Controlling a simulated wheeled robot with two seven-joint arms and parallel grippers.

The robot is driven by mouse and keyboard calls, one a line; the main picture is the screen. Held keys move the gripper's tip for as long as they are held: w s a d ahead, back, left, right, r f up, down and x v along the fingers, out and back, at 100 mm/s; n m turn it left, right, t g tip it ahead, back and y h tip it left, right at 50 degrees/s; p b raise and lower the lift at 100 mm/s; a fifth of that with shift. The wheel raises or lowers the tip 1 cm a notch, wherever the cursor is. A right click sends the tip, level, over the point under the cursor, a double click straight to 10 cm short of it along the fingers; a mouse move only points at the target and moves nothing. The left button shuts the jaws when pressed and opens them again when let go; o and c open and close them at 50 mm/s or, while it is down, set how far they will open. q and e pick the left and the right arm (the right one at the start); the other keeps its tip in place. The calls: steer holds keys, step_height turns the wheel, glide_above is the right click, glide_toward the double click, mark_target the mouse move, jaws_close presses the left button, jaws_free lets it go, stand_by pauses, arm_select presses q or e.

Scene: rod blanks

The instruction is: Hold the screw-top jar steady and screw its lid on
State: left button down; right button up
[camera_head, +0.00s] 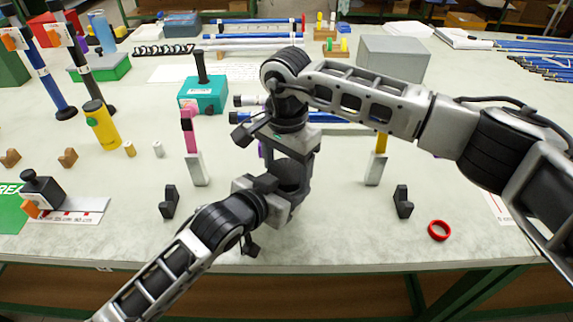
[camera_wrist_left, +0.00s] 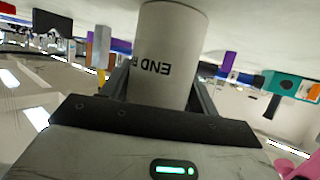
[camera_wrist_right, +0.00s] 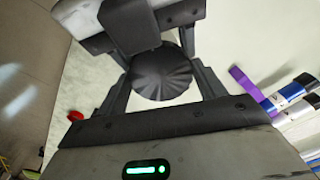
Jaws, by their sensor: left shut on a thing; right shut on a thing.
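The jar is a pale grey cylinder (camera_wrist_left: 170,45) with black lettering, upside down in the left wrist view. My left gripper (camera_head: 286,182) is shut around it, with a finger on each side. The lid is a dark, ribbed round piece (camera_wrist_right: 160,73) in the right wrist view. My right gripper (camera_head: 291,150) is shut on it, above my left gripper near the table's middle. Arms and grippers hide the jar and lid in the head view. I cannot tell whether the lid touches or is threaded on the jar.
A red ring (camera_head: 439,231) lies at the front right. Small black stands are left (camera_head: 168,203) and right (camera_head: 403,202) of the grippers. A teal block (camera_head: 204,96) and a grey box (camera_head: 393,58) stand behind. The front edge is mostly clear.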

steer(key=o, duration=1.1)
steer(key=shift+r, duration=0.1)
steer(key=shift+r, duration=2.2)
steer(key=shift+c, duration=0.4)
step_height(320, 180, up, 4)
steer(key=n, duration=0.3)
steer(key=shift+f, duration=0.25)
